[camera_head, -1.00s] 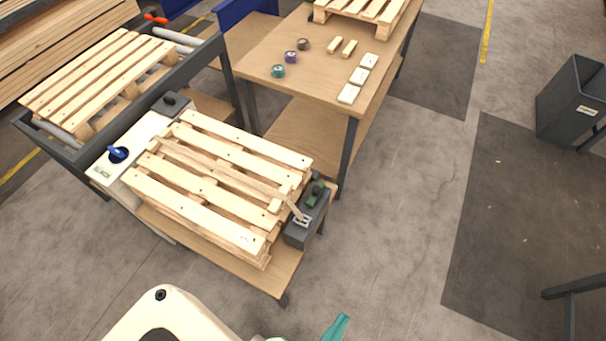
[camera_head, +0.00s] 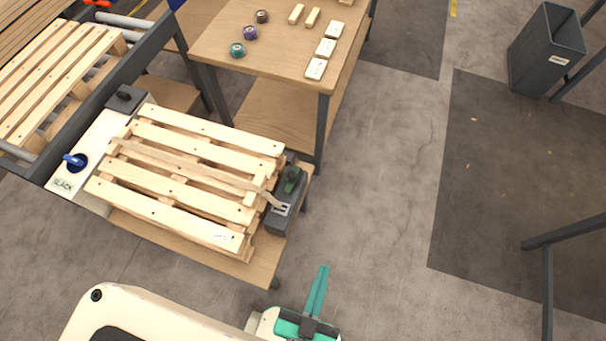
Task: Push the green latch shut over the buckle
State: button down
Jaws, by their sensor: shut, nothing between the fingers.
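The green latch (camera_head: 291,181) sits on a dark grey block at the right end of the strapped pallet. It looks raised rather than flat, though it is small in view. The metal buckle (camera_head: 281,208) lies on the same block just in front of the latch, with the tan strap (camera_head: 190,163) running from it across the pallet. The latch and buckle look apart. My gripper (camera_head: 321,271) has teal fingers closed together with nothing between them. It is below and to the right of the block in the picture, clear of the latch and buckle.
The pallet (camera_head: 170,210) rests on a wooden bench with a blue knob (camera_head: 75,161) on a panel marked SLACK at left. A worktable (camera_head: 280,50) with tape rolls and small blocks stands behind. A grey bin (camera_head: 545,50) is at far right. Floor right of the bench is clear.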

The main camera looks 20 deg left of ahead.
jog(key=w+f+m+g+y, duration=0.25)
jog(key=w+f, duration=0.25)
jog(key=f, duration=1)
jog(key=w+f+m+g+y, duration=0.1)
jog(key=w+f+m+g, duration=0.3)
jog(key=f, duration=1)
jog(key=w+a+r+y, duration=0.1)
jog(key=w+a+y, duration=0.25)
jog(key=w, duration=0.45)
jog(key=w+a+r+y, duration=0.2)
jog(key=w+y, duration=0.2)
jog(key=w, duration=0.5)
jog(key=w+r+t+y, duration=0.1)
jog(key=w+r+y, duration=0.3)
jog(key=r, duration=0.3)
jog(key=shift+w+a+r, duration=0.15)
jog(key=shift+w+a, duration=0.25)
jog(key=shift+w, duration=0.1)
